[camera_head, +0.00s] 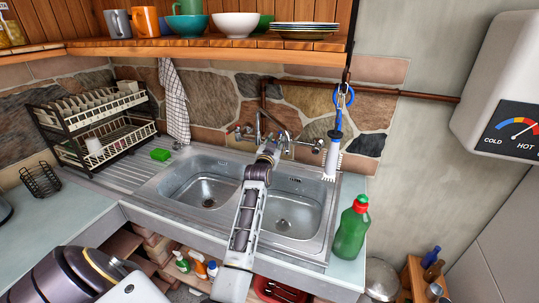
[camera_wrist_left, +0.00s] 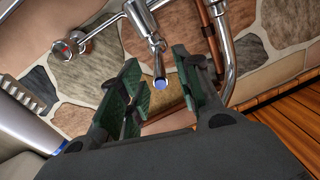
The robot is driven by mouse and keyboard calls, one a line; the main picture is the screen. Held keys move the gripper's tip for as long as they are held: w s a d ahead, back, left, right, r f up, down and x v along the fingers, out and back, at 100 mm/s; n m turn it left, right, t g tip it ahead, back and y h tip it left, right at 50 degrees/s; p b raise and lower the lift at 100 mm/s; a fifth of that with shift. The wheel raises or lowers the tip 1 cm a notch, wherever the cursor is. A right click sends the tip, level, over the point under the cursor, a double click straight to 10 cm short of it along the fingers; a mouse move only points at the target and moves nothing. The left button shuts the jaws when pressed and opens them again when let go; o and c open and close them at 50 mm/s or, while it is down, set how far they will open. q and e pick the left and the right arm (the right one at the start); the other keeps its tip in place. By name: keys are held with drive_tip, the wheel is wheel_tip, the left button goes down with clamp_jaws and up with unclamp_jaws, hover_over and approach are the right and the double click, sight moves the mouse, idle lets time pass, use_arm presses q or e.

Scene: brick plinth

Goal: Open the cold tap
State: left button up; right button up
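The chrome tap (camera_head: 259,119) is mounted on the stone wall above the double sink. In the left wrist view, a chrome handle with a blue end (camera_wrist_left: 160,83), the cold one, shows in the gap between my fingers. I cannot tell whether either finger touches it. My right gripper is out of view.
The steel sink (camera_head: 175,187) lies below my left arm. A blue-handled brush (camera_head: 334,150) hangs just right of the tap. A green bottle (camera_head: 350,232) stands at the counter's right. A dish rack (camera_head: 95,125) stands left. A wooden shelf (camera_head: 200,45) runs above.

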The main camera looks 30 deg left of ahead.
use_arm(q)
drive_tip(key=v, duration=1.1)
idle(0.3)
drive_tip(key=shift+s+d, duration=0.1)
